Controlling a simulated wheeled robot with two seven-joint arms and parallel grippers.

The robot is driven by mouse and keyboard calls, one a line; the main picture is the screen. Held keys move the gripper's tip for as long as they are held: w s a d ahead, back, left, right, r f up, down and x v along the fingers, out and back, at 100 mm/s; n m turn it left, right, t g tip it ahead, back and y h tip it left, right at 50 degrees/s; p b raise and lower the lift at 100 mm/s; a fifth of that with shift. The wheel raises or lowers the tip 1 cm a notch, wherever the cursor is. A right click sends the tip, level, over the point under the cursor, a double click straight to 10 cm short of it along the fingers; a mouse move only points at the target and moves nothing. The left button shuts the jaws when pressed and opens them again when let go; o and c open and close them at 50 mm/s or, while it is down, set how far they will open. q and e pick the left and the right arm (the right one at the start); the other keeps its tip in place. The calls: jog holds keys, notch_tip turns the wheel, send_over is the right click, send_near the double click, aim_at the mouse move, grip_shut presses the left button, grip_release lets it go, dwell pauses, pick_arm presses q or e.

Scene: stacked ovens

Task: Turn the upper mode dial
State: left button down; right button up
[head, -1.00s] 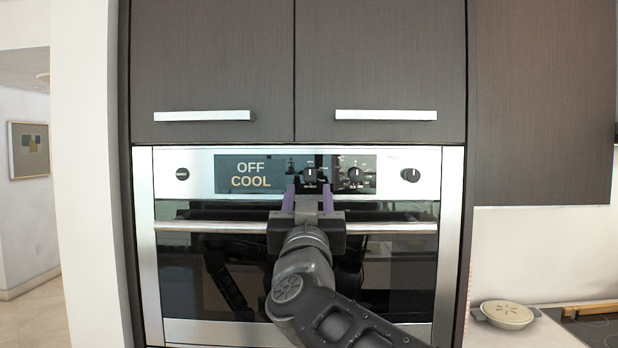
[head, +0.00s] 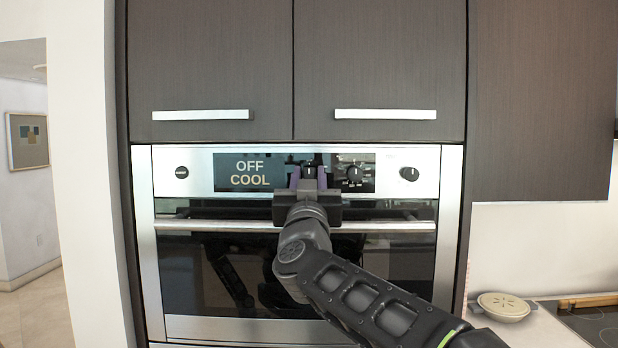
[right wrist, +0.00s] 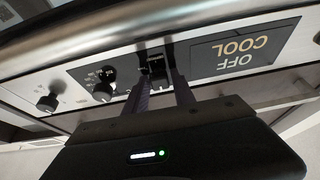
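The oven's black control panel (head: 228,160) has a display reading "OFF COOL" (head: 250,173). Right of the display are two small black dials: one nearer the display (head: 309,171) and one farther right (head: 354,174). My right gripper (head: 308,180) is at the dial nearer the display, one purple finger on each side of it. In the right wrist view that dial (right wrist: 157,67) shows between the fingers (right wrist: 160,92), which look open around it. Whether they touch it is hard to tell. My left gripper is not in view.
A bar handle (head: 215,225) runs across the oven door just below my right gripper. Another knob (head: 409,174) is on the steel fascia at right, and a round button (head: 181,172) at left. Cabinet handles (head: 385,114) are above. A covered dish (head: 504,306) stands on the right counter.

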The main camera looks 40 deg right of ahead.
grip_shut()
jog(key=shift+m+h, duration=0.3)
jog(key=shift+m, duration=0.3)
jog(key=m+g+h, duration=0.1)
jog(key=m, duration=0.1)
jog(key=shift+a+r+m+p, duration=0.1)
jog(key=shift+m+p, duration=0.2)
jog(key=shift+p, duration=0.1)
jog(key=m+g+h, duration=0.1)
jog(key=m+g, duration=0.1)
jog(key=m, duration=0.2)
jog(key=shift+w+m+p, duration=0.1)
jog(key=shift+m+p, duration=0.2)
jog(key=shift+m, duration=0.1)
jog(key=m+g, duration=0.2)
jog(key=m, duration=0.1)
jog(key=m+g+h+p, duration=0.1)
jog(key=m, duration=0.3)
jog(key=shift+m+g, duration=0.3)
jog(key=shift+g, duration=0.1)
jog(key=shift+o, duration=1.9)
grip_release()
